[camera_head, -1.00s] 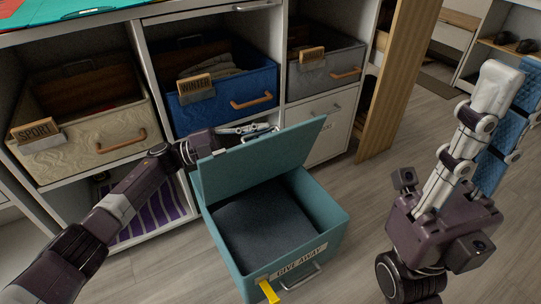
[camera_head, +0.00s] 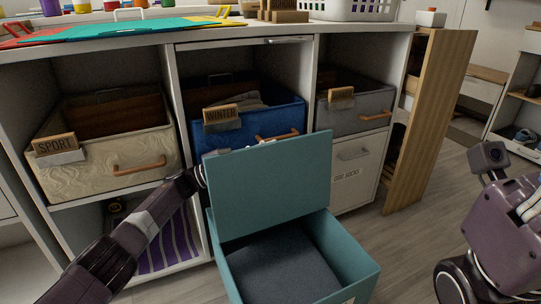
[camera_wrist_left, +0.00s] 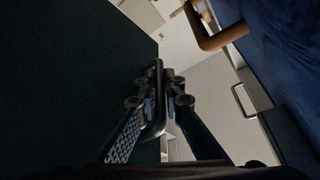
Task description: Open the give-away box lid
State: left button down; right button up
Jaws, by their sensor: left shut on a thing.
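The teal give-away box (camera_head: 357,260) stands on the floor in front of the shelving, with dark grey cloth-like contents (camera_head: 282,268) inside. Its teal lid (camera_head: 270,185) is raised steeply at the back, so the box is open toward me. My left gripper (camera_wrist_left: 160,97) is shut on the lid's metal handle (camera_wrist_left: 158,72) in the left wrist view. In the head view its fingers are mostly hidden behind the lid's left edge. My right gripper's body shows at the right edge of the head view, apart from the box; its fingers are cut off.
Beige "SPORT" (camera_head: 103,152), blue "WINTER" (camera_head: 262,123) and grey (camera_head: 355,112) bins sit in cubbies behind the lid. A white drawer (camera_head: 352,175) is behind it to the right. A wooden panel (camera_head: 430,125) stands further right. Floor right of the box is clear.

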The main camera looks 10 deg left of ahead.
dwell(0.3)
pick_arm(q)
jog(key=c, duration=2.3)
grip_release()
jog(key=shift+r, duration=0.1)
